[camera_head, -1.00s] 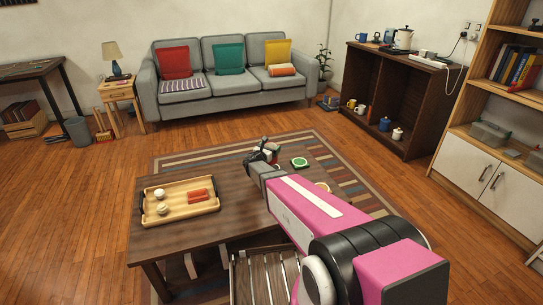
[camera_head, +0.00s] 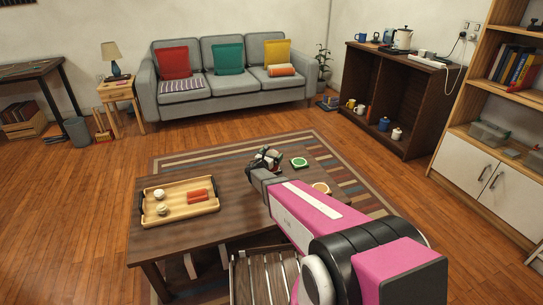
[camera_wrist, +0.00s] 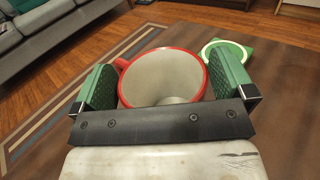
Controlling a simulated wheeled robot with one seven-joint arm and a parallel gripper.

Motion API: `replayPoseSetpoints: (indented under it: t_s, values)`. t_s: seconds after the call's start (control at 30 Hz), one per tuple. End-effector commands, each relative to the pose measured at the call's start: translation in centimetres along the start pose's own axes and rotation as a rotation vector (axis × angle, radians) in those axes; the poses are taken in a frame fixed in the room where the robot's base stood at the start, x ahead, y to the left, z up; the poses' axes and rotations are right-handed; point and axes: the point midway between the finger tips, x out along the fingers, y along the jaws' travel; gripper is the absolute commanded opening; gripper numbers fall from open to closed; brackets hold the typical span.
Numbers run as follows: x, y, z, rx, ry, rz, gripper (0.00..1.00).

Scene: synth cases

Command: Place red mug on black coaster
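The red mug (camera_wrist: 165,78) sits between my gripper's two green finger pads in the wrist view, its red rim and handle and pale inside showing. The pads appear to touch it on both sides. My gripper (camera_head: 264,160) is over the right part of the dark wooden coffee table (camera_head: 230,190) in the head view; the mug is hard to make out there. I cannot make out a black coaster in either view; my arm and gripper hide part of the table.
A green round item (camera_head: 299,162) lies behind and right of my gripper; it also shows in the wrist view (camera_wrist: 244,50). A tan round item (camera_head: 321,187) lies nearer, beside my arm. A wooden tray (camera_head: 181,212) with two pale round things and a red block is at left.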

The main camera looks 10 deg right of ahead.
Motion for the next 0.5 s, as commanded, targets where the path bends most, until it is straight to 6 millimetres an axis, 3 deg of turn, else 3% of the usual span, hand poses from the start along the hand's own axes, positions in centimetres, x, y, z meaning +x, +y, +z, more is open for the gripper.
replayPoseSetpoints:
  t_s: [0.27, 0.5]
  values:
    - [0.0, 0.0, 0.3, 0.0, 0.0, 0.0, 1.0]
    - [-3.5, -0.2, 0.4, -0.002, 0.0, 0.002, 1.0]
